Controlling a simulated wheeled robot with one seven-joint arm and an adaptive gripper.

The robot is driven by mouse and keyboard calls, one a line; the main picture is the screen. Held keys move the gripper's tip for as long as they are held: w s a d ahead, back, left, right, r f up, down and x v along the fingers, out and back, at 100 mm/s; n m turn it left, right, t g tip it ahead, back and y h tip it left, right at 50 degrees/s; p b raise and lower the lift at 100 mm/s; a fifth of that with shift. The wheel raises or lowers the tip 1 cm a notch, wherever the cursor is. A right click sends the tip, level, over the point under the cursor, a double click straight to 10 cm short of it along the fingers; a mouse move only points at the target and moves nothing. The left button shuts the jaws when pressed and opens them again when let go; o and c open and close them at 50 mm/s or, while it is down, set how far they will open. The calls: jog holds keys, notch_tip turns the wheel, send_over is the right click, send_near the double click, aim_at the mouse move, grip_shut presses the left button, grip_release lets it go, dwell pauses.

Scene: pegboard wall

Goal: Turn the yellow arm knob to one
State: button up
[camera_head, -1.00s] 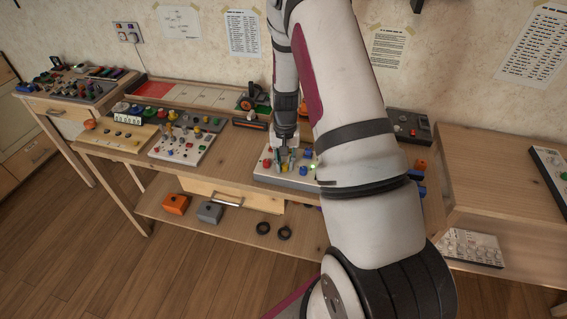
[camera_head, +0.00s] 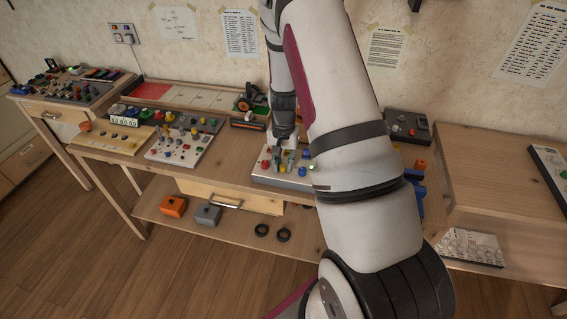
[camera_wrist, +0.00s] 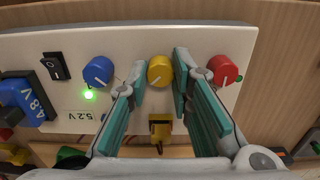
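The yellow knob (camera_wrist: 160,72) sits on a white control panel (camera_wrist: 28,48), between a blue knob (camera_wrist: 98,71) and a red knob (camera_wrist: 223,70) in the wrist view. My gripper (camera_wrist: 158,75) is open, with one teal-padded finger on each side of the yellow knob. I cannot tell whether either finger touches it. The right finger lies between the yellow and red knobs. A yellow block-like part (camera_wrist: 160,128) with a dark piece shows below the yellow knob. In the head view, the panel (camera_head: 288,183) is partly hidden by my arm.
A black rocker switch (camera_wrist: 55,66), a lit green light (camera_wrist: 88,95) and a 5.2V label are left of the yellow knob. A blue 4.8V block (camera_wrist: 28,97) is farther left. Another panel with several knobs (camera_head: 178,152) stands left on the bench.

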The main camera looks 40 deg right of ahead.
aim_at(283, 166)
jog(key=o, duration=0.4)
notch_tip(283, 166, up, 12)
dwell(0.5)
dwell(0.4)
